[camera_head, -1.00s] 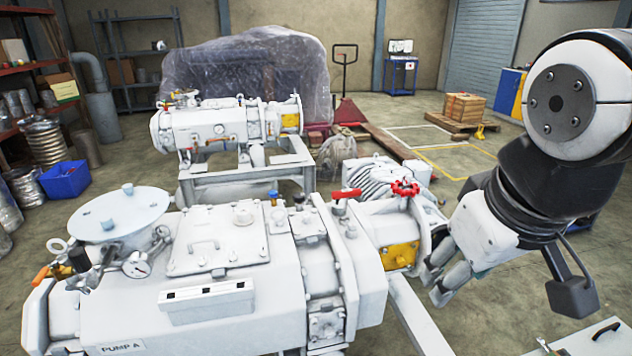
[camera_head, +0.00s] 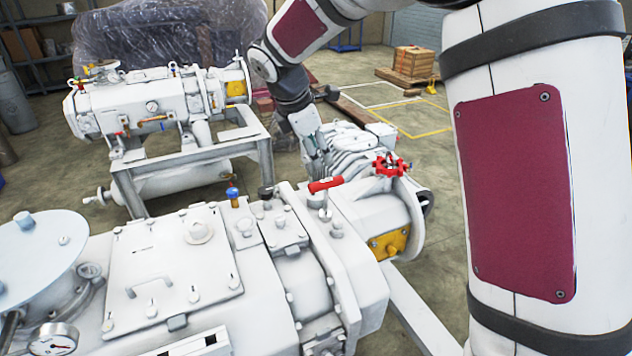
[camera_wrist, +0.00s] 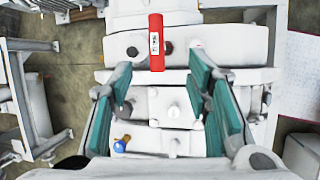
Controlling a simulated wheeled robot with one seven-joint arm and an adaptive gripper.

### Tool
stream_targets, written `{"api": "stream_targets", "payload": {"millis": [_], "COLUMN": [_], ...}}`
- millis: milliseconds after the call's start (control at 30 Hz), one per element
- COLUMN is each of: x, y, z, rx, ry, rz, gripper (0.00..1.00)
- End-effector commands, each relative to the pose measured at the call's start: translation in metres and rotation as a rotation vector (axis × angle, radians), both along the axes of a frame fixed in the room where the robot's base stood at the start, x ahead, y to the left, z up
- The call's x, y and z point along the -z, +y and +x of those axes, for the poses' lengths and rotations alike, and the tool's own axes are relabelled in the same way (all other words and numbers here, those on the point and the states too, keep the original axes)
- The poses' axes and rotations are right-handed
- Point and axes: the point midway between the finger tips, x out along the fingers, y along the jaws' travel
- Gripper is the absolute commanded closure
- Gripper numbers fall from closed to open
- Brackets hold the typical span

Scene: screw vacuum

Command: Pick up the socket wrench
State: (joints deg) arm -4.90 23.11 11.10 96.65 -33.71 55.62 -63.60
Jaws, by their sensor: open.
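I cannot make out anything that is clearly a socket wrench. A red handle (camera_head: 325,185) sits on top of the near white pump (camera_head: 170,265), by its flange. It also shows in the wrist view (camera_wrist: 156,38), upright in the picture with a small white label. Whether it is a valve lever or a tool, I cannot tell. My gripper (camera_head: 319,172) is above and behind the pump's flange end, close to the red handle.
A red handwheel (camera_head: 391,165) stands right of the handle, above a yellow plate (camera_head: 390,243). A ribbed white motor (camera_head: 345,150) lies behind. A second pump on a frame (camera_head: 160,110) stands at the back left. Open floor lies at the right.

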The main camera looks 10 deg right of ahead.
Motion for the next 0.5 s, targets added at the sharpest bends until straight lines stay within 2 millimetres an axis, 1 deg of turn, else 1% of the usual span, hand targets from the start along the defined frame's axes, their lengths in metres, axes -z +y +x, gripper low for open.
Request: {"api": "stream_targets", "payload": {"millis": [33,167,267,400,500], "x": [0.005,0.017,0.032,0.057,0.071], "y": [0.001,0.0,-0.006,-0.015,-0.02], "z": [0.005,0.011,0.015,0.021,0.025], "rx": [-0.018,-0.039,-0.04,-0.039,-0.038], "ry": [0.009,0.018,0.02,0.02,0.018], "rz": [-0.007,-0.017,-0.017,-0.016,-0.016], "gripper": [0.55,0.55,0.55,0.55,0.55]}}
